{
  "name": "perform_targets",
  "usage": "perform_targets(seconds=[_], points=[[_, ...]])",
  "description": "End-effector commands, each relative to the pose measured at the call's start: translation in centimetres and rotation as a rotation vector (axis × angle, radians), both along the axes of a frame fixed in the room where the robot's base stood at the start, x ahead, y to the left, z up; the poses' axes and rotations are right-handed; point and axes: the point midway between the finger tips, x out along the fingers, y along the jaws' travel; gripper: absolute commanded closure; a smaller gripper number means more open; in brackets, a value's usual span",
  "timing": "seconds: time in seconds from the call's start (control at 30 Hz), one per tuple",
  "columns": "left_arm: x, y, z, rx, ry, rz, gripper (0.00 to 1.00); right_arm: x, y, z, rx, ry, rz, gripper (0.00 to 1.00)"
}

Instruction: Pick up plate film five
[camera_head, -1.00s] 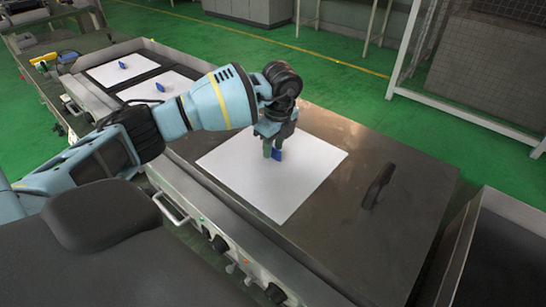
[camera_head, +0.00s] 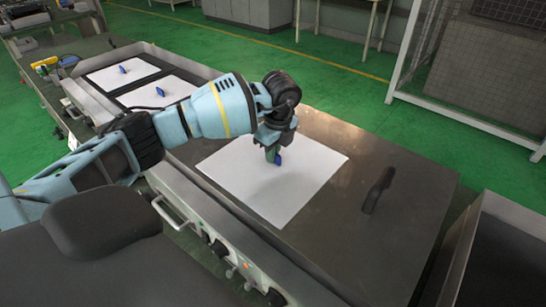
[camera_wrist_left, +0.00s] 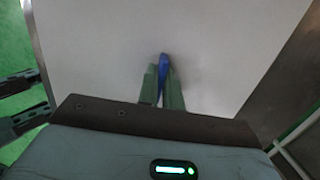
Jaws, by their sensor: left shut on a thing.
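A white square plate film (camera_head: 300,180) with a small blue handle (camera_head: 279,159) lies on the dark metal heating surface in the head view. My left gripper (camera_head: 272,156) is above the middle of the plate, its fingers pointing down and shut on the blue handle. In the left wrist view the two greenish fingers (camera_wrist_left: 162,90) close on the blue handle (camera_wrist_left: 164,62), with the white plate (camera_wrist_left: 110,40) spread out behind them. I cannot tell whether the plate is clear of the surface. My right gripper is not in view.
Two more white plates (camera_head: 125,77) with blue handles lie in a tray at the back left. An open dark bin (camera_head: 500,260) is at the far right. Knobs line the front edge.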

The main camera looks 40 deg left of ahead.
Motion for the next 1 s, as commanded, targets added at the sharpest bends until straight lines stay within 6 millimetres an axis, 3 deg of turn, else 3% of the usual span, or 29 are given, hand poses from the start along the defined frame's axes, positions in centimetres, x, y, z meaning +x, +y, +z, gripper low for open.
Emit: perform_targets(seconds=[0.17,0.4,1.0], points=[[0.0,0.0,0.8,0.0,-0.002,0.0,1.0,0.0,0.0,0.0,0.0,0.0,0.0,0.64],[-0.1,0.0,3.8,-0.001,-0.002,0.0,1.0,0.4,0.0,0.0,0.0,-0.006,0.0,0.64],[-12.0,0.0,4.5,0.001,0.001,-0.001,1.0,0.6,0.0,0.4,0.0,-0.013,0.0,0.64]])
